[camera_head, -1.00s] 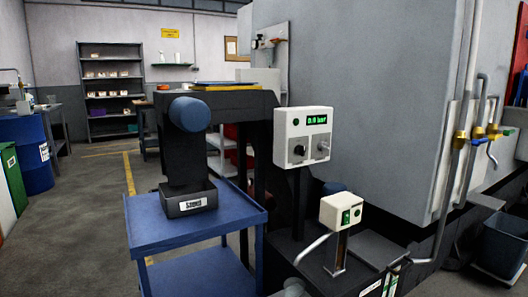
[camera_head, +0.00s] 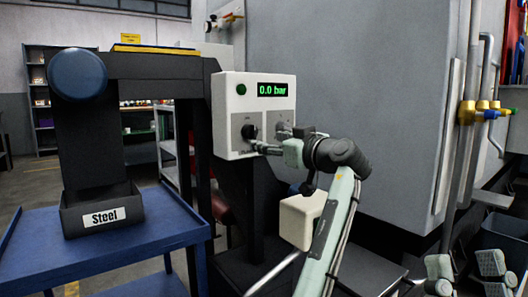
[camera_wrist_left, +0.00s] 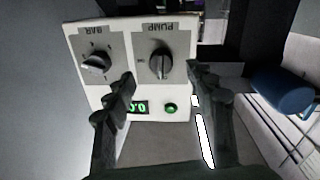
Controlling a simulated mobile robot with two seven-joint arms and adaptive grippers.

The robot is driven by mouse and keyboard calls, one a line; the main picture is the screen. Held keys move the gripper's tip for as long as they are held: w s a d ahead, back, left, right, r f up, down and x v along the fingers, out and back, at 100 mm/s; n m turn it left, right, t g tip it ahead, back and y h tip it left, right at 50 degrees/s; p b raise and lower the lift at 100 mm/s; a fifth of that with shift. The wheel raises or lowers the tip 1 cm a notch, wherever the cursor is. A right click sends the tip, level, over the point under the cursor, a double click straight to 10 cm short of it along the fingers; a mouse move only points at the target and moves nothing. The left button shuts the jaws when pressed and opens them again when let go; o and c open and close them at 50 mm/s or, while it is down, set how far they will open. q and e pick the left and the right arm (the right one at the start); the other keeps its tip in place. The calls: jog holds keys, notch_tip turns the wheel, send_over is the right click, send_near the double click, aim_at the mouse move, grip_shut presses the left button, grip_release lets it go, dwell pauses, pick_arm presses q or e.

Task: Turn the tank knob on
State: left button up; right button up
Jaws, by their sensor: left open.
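The white control box (camera_head: 227,92) has a green display reading 0.0 bar, a green light and two knobs. No label reading "tank" is legible. In the left wrist view the box (camera_wrist_left: 84,34) appears upside down, with a knob labelled PUMP (camera_wrist_left: 160,66) and a knob labelled BAR (camera_wrist_left: 96,62). The PUMP knob is the dark left one (camera_head: 249,131) in the head view. The BAR knob (camera_head: 283,130) is partly hidden by my arm. My left gripper (camera_head: 258,148) is open at the box front, its fingertips (camera_wrist_left: 160,74) either side of the PUMP knob's line; contact is unclear. My right gripper (camera_head: 468,270) is low at right.
A smaller white box (camera_head: 300,218) is below, partly behind my left arm. A large grey machine wall (camera_head: 390,100) stands close behind. Pipes with coloured valves (camera_head: 482,110) run at right.

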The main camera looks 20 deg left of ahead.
aim_at(254, 132)
pick_arm(q)
jog(key=x, duration=0.3)
jog(key=r+x, duration=0.1)
jog(key=x, duration=0.2)
jog(key=shift+a+r, duration=0.15)
jog(key=shift+w+a, duration=0.4)
jog(key=shift+w, duration=0.05)
jog(key=c, duration=1.2)
